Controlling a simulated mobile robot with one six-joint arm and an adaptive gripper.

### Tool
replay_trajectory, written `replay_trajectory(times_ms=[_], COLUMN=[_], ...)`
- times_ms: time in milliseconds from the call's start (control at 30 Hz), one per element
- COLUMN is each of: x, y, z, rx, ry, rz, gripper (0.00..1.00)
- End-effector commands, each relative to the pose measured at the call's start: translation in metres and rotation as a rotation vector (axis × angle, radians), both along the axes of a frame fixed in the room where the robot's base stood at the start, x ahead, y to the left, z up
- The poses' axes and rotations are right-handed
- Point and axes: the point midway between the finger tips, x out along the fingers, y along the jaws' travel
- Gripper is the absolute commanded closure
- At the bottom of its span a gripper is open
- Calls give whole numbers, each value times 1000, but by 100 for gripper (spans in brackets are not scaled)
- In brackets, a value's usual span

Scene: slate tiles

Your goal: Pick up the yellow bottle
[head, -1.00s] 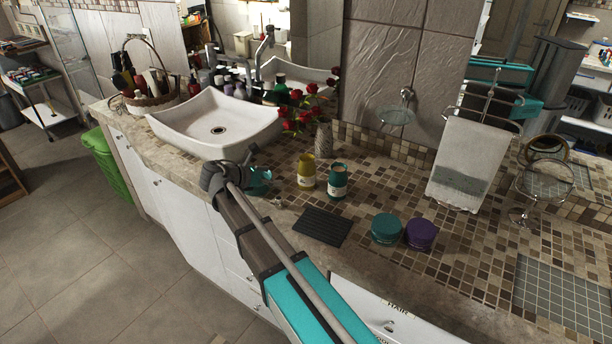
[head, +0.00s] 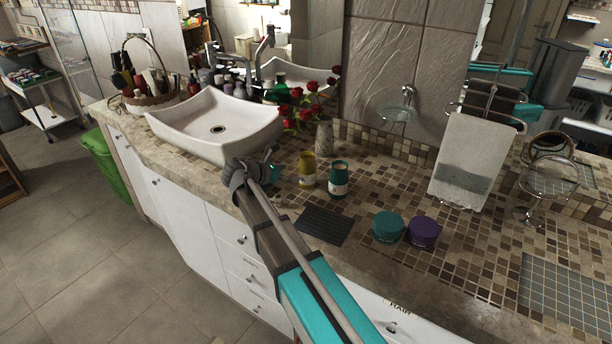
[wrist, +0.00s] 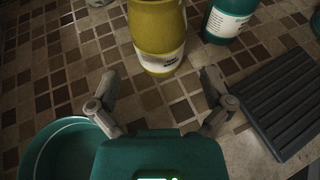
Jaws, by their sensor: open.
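The yellow bottle (head: 307,168) stands upright on the tiled counter, with a pale label on its lower part. It is cut off at the top of the wrist view (wrist: 157,28), beyond the fingertips and roughly centred between them. My gripper (wrist: 160,80) is open and empty, with its two fingers spread and a gap of tile before the bottle. In the head view my gripper (head: 270,168) is left of the bottle and partly hidden by my wrist.
A teal bottle (head: 338,180) stands close to the right of the yellow one. A dark ribbed mat (head: 322,225) lies in front. A teal bowl (wrist: 62,150) is left of my gripper. Teal (head: 388,227) and purple (head: 422,232) jars stand further right. A vase (head: 325,136) with red roses stands behind.

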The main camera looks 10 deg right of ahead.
Motion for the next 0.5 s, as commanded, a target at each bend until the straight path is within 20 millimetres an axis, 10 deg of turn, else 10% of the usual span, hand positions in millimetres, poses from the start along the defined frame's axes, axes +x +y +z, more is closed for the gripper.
replay_trajectory(times_ms=[500], x=[7], y=[-17], z=[-7], rx=[0], ry=[0], rz=[0], gripper=[0])
